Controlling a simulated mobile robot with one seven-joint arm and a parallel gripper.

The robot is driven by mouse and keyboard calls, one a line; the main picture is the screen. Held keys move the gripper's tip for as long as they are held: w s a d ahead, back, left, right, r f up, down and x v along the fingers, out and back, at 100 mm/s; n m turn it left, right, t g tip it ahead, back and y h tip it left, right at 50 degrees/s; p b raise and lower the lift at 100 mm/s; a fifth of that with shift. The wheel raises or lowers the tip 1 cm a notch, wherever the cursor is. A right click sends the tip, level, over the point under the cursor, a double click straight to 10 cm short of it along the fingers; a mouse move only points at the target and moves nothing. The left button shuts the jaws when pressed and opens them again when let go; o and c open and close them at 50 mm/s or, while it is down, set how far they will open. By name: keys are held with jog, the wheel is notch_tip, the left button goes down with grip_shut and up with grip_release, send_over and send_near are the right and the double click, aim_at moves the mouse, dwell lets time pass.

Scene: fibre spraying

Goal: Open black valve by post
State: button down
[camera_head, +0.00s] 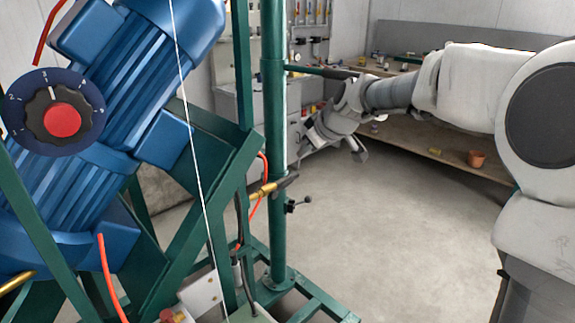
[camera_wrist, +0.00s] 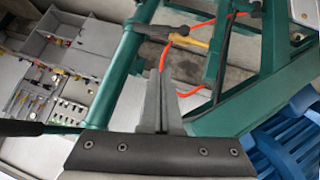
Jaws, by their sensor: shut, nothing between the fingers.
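The black valve handle (camera_head: 286,184) sits on a brass fitting (camera_head: 262,191) beside the green post (camera_head: 274,130), low on the frame. In the wrist view the black handle (camera_wrist: 152,32) lies across the post near the top, with the brass fitting (camera_wrist: 190,42) and an orange hose to its right. My gripper (camera_head: 322,134) is up and to the right of the valve in the head view, apart from it. In the wrist view my gripper (camera_wrist: 160,78) has its fingers together and empty, pointing toward the valve.
A blue motor (camera_head: 140,90) with a red-centred dial (camera_head: 62,120) fills the left on a green frame. A small black knob (camera_head: 297,204) sticks out right of the post. A bench (camera_head: 440,153) stands behind my arm. The floor right of the post is clear.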

jog(key=x, duration=0.4)
jog(key=b, duration=0.1)
send_over(289, 179)
jog(key=s, duration=0.3)
notch_tip(289, 179, down, 6)
jog(key=shift+n+y, duration=0.3)
jog(key=f, duration=0.2)
jog(key=f+b, duration=0.1)
jog(key=f, duration=0.1)
jog(key=shift+w, duration=0.4)
jog(key=shift+d, duration=0.1)
jog(key=shift+w+d+f+g+y, duration=0.2)
jog(key=shift+w+f, duration=0.05)
jog(key=shift+f, duration=0.15)
jog(key=shift+w+d+f+g+y, duration=0.2)
jog(key=shift+f, duration=0.15)
jog(key=shift+r, duration=0.15)
